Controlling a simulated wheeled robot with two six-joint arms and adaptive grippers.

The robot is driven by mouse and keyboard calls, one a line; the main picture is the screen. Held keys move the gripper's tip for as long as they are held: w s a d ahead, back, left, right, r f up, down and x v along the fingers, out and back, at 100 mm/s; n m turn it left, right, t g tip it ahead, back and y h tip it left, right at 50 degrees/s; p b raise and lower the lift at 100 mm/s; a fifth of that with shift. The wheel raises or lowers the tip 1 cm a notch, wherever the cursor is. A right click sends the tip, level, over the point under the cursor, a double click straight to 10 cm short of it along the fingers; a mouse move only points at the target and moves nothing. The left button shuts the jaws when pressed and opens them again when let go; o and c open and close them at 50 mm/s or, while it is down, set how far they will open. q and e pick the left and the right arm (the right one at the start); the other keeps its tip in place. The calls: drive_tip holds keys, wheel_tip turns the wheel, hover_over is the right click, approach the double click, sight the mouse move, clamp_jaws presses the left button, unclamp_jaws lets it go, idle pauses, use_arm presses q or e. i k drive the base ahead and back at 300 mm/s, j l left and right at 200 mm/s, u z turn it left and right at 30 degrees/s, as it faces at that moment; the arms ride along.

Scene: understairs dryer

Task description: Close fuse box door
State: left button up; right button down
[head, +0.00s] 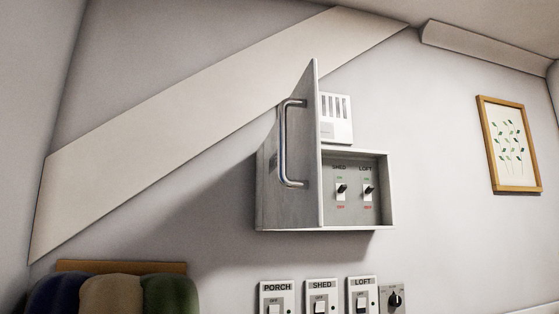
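The fuse box (390,195) is a grey-white box on the wall, a little right of the middle of the head view. Its door (303,130) stands open, swung out toward me on the left side of the box. A curved metal handle (284,145) is on the door's outer face, which faces left. Inside the box, two switches labelled SHED (340,191) and LOFT (368,191) show. The door hides the left part of the interior. Neither of my grippers is in view.
A vented white unit (337,118) is on the wall just above the box. Below are switch plates marked PORCH (277,299), SHED (322,297) and LOFT (361,295), and a dark knob (391,299). Coats (110,292) hang lower left. A framed picture (509,145) hangs right.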

sight(292, 197)
drive_tip(key=l+u, duration=0.25)
drive_tip(key=l, duration=0.6)
drive_tip(key=l+u, duration=0.25)
drive_tip(key=l, duration=0.65)
drive_tip(key=k, duration=0.05)
